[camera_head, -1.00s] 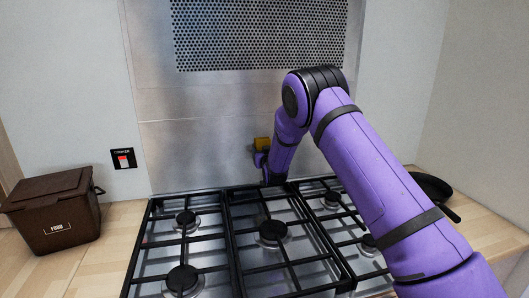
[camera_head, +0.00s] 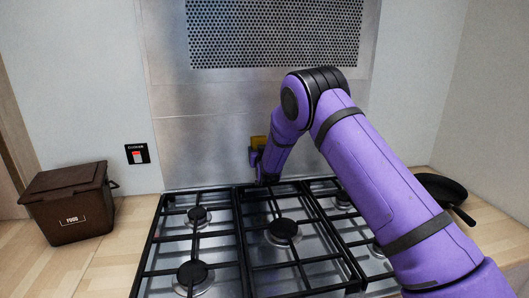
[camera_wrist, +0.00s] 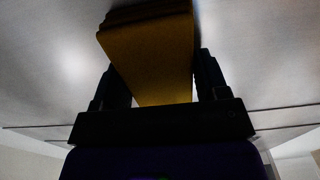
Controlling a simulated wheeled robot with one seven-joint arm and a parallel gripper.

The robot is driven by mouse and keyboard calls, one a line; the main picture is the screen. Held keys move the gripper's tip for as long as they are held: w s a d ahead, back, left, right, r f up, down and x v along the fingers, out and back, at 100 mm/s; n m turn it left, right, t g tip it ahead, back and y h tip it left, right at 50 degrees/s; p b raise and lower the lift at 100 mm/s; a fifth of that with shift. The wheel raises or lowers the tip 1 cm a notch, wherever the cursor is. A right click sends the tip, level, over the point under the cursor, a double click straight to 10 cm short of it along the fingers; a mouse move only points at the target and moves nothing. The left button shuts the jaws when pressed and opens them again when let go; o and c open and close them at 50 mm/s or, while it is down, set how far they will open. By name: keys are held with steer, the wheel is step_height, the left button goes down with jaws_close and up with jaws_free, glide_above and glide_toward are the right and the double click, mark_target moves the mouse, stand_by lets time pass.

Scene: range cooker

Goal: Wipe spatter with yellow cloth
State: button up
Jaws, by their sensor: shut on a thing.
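The yellow cloth (camera_wrist: 155,55) looks like a thick folded pad in the wrist view, and my gripper (camera_wrist: 163,85) is shut on it with one dark finger on each side. In the head view the cloth (camera_head: 258,142) is a small yellow patch just above my gripper (camera_head: 254,155), mostly hidden by my purple arm. The cloth is at the steel splashback (camera_head: 200,140), low and near the back of the hob; whether it presses on the steel I cannot tell. I see no clear spatter on the visible steel.
The gas hob (camera_head: 245,240) with black grates and several burners lies below. A brown food bin (camera_head: 68,203) stands on the left worktop. A black pan (camera_head: 440,187) sits on the right worktop. A red cooker switch (camera_head: 137,154) is on the left wall. A perforated panel (camera_head: 275,32) is above.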

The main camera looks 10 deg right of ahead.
steer(key=shift+a, duration=0.3)
steer(key=shift+w, duration=0.1)
steer(key=shift+d, duration=0.9)
steer(key=d, duration=0.5)
steer(key=shift+d, duration=0.35)
steer(key=shift+s, duration=0.25)
steer(key=shift+s, duration=2.9)
steer(key=shift+s, duration=0.1)
